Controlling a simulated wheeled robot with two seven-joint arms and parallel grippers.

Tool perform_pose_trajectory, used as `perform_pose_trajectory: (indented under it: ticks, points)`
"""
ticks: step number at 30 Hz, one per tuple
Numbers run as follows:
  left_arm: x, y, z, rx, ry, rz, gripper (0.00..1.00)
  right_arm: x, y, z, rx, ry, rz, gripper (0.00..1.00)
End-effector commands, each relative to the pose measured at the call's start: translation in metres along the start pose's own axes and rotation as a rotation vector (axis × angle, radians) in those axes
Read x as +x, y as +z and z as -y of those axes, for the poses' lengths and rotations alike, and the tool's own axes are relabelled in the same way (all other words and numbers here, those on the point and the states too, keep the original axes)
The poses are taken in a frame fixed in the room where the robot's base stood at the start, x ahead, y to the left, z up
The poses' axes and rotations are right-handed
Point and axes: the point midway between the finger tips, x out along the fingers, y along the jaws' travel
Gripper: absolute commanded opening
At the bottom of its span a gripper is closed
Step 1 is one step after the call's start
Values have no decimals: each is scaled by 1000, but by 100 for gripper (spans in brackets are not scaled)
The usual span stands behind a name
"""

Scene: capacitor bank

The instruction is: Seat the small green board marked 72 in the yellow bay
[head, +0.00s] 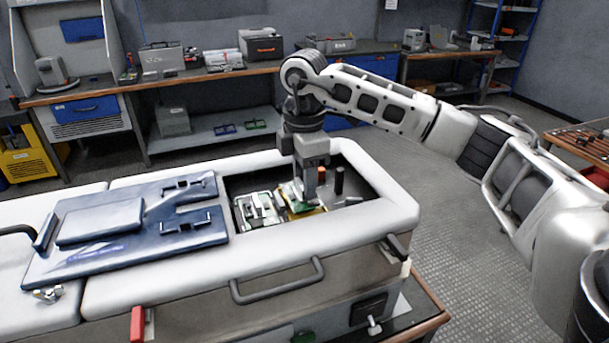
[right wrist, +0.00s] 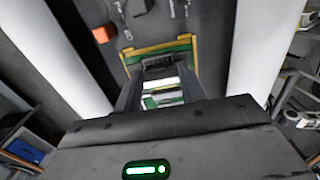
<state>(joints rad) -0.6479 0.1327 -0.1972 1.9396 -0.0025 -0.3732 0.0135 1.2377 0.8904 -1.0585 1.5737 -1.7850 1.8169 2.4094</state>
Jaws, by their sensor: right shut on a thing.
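My right gripper (head: 303,198) reaches down into the open compartment of the white-rimmed case. It is shut on a small board with green and white parts (right wrist: 162,92), which shows between the fingers in the right wrist view; no number can be read on it. The yellow bay (head: 311,211) is on the compartment floor under the gripper. Its yellow edge and a green strip (right wrist: 158,48) show just beyond the fingertips in the right wrist view. The fingers hide where board and bay meet, so I cannot tell whether it is seated. My left gripper is not in view.
A green and white board assembly (head: 257,209) lies left of the bay. An orange block (head: 321,175) and a black post (head: 339,180) stand behind it. The compartment's padded white rim (head: 383,172) surrounds the arm closely. A blue cover panel (head: 130,228) lies on the left.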

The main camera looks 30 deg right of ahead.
Motion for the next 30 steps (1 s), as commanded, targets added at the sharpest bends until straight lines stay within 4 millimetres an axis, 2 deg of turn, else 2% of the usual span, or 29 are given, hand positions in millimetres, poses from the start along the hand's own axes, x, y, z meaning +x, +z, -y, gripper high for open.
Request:
perform_pose_trajectory:
  ticks: [23, 24, 26, 27, 30]
  points:
    - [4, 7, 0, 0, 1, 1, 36, 13, 0, 0, 0, 0, 0, 18]
    - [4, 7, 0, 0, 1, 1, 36, 13, 0, 0, 0, 0, 0, 43]
    - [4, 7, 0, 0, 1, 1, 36, 13, 0, 0, 0, 0, 0, 60]
    - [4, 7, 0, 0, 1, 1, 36, 13, 0, 0, 0, 0, 0, 65]
    - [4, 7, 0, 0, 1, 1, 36, 12, 0, 0, 0, 0, 0, 65]
